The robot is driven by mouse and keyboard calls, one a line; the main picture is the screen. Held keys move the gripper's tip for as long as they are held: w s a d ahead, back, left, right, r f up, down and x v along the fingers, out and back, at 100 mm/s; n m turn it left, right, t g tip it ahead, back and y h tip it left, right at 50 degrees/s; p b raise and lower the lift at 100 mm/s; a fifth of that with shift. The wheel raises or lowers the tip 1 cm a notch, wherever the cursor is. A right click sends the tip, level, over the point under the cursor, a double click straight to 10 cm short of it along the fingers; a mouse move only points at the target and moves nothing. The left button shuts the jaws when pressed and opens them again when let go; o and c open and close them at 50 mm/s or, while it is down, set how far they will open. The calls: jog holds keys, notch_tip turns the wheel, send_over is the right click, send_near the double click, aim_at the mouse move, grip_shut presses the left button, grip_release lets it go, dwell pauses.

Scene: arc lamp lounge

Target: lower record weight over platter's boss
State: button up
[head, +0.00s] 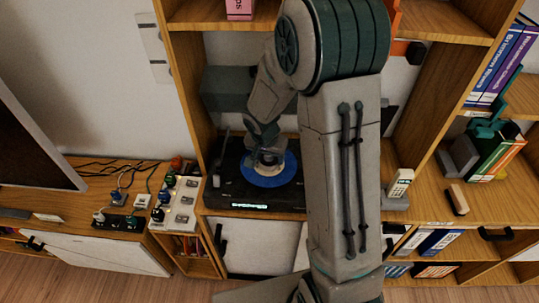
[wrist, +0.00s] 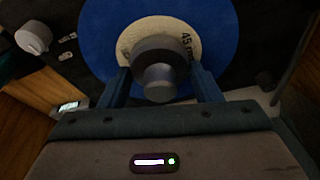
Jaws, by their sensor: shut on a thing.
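The record weight (wrist: 160,75) is a dark grey, stepped cylinder between the fingers of my gripper (wrist: 160,88), which is shut on it. In the wrist view it covers the middle of the platter. The boss is hidden behind the weight, and I cannot tell whether the weight touches the label. In the head view my gripper (head: 268,160) is over the blue disc (head: 285,172) on the black turntable (head: 230,188).
The turntable stands in a wooden shelf bay, with an upright (head: 190,90) close on the left. A small side unit with knobs (head: 180,200) is to the left. A white handset (head: 401,182) and a brush (head: 457,200) lie to the right.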

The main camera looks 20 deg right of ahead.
jog(key=o, duration=1.2)
jog(key=v, duration=1.4)
jog(key=s+r+n, duration=0.1)
jog(key=s+n, duration=0.1)
jog(key=s, duration=0.4)
jog(key=s+d+r+n+y, duration=0.1)
jog(key=s+n, duration=0.1)
jog(key=s, duration=0.4)
jog(key=s+d+r+n+b, duration=0.1)
jog(key=s+r+n, duration=0.1)
jog(key=s, duration=0.4)
jog(key=shift+s+d+n+t+y, duration=0.1)
jog(key=shift+d+n+t+y, duration=0.1)
jog(key=shift+n+t+y, duration=0.2)
jog(key=shift+r, duration=0.1)
